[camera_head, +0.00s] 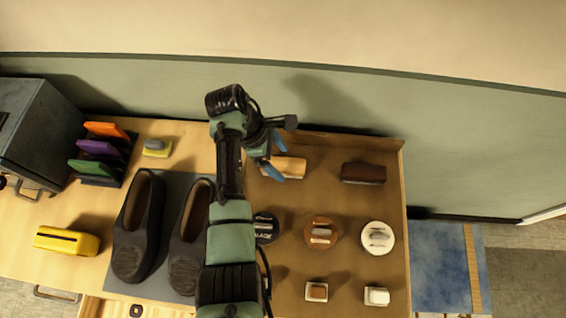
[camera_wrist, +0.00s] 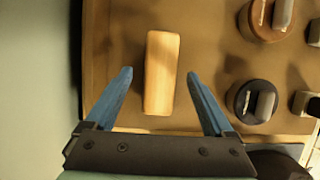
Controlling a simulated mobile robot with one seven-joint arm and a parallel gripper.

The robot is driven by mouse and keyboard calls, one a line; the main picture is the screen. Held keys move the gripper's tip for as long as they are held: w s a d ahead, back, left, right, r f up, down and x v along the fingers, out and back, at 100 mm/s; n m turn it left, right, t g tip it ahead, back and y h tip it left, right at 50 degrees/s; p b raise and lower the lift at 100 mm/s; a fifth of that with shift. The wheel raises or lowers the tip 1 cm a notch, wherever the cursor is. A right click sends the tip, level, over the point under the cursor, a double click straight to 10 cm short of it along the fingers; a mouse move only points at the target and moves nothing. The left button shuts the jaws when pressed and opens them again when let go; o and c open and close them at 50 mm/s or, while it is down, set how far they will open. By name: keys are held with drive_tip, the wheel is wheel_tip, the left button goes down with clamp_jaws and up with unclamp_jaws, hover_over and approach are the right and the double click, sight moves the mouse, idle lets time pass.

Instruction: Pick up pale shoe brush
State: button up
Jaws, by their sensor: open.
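The pale shoe brush (camera_head: 291,168) lies at the back of the brown tray (camera_head: 352,203), partly hidden by my gripper in the head view. In the wrist view the pale brush (camera_wrist: 161,72) is a light wooden block lying lengthwise between the lines of my fingers. My gripper (camera_head: 275,157) is open and empty. In the wrist view its blue fingertips (camera_wrist: 160,73) stand on either side of the brush's near half, with a gap on both sides. I cannot tell how high the fingers are above the tray.
A dark brown brush (camera_head: 363,173) lies to the right. Round polish tins, a black one (camera_head: 265,228), a brown one (camera_head: 321,233) and a white one (camera_head: 377,238), stand nearer. Dark shoes (camera_head: 138,228) stand left on a grey mat. The tray's raised back edge and the wall are close behind.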

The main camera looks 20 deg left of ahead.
sight(283, 164)
drive_tip(key=shift+x, duration=1.2)
drive_tip(key=shift+f, duration=0.2)
clamp_jaws()
drive_tip(key=shift+r, duration=0.1)
wheel_tip(283, 164, up, 10)
drive_tip(key=shift+r+b, duration=0.15)
drive_tip(key=shift+b, duration=0.15)
